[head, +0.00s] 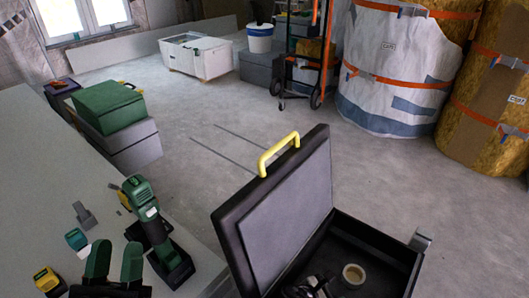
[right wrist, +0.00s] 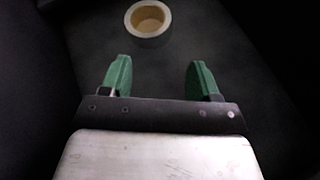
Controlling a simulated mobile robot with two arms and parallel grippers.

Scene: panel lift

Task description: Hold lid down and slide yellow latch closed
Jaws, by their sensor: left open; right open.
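A black case stands at the bottom right of the head view with its lid (head: 285,215) raised, steeply tilted. A yellow arched bar (head: 279,154) sits on the lid's upper edge; I see no other yellow latch. A small metal bracket (head: 422,239) is at the right of the case rim (head: 375,236). A tape roll (head: 353,274) lies inside; it also shows in the right wrist view (right wrist: 149,20). My left gripper (head: 115,259) is open and empty, left of the case. My right gripper (right wrist: 158,78) is open and empty, with the tape roll beyond its fingertips.
A green drill (head: 148,215) stands on the grey worktop (head: 45,160) beside my left gripper. Small tools (head: 77,239) lie near it. Green and grey boxes (head: 108,106) stand further back. The concrete floor behind the lid is mostly clear.

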